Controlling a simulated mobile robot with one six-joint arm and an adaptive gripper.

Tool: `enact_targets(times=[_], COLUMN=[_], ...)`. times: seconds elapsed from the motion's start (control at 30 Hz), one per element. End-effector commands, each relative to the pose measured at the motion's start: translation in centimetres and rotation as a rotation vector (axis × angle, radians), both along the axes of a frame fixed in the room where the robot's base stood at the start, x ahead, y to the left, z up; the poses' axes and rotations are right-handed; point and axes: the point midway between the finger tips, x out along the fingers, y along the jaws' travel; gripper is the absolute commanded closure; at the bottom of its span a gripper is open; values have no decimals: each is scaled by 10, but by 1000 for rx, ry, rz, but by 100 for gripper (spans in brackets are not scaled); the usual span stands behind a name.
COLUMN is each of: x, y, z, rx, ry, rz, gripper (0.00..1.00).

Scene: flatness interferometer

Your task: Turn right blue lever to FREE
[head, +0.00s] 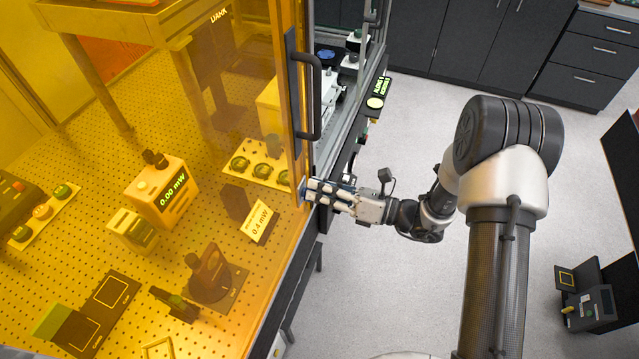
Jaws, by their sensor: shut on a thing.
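My gripper (312,190) is at the lower right corner of the amber door, its fingers pointing left and close together. It is shut on a small part there that its fingers mostly cover. A bluish-grey bit (302,190) shows at the fingertips; I cannot tell whether it is the right blue lever. No FREE marking can be read. A round dark-blue part (327,56) sits on the equipment behind the door, well away from my gripper.
The amber door (298,90) has a black vertical handle (315,97) just above my gripper. Behind the amber panel is a perforated bench (120,160) with several instruments. A dark panel with a lit green display (379,90) stands to the right.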

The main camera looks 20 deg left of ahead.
Motion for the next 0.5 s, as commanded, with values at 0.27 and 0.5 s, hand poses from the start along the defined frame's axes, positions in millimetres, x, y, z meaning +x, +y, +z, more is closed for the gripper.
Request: enact_targets(times=[0.27,0.5], x=[3,5], y=[0,0], z=[-1,-4], rx=[20,37], ry=[261,487], rz=[1,1], gripper=[100,100])
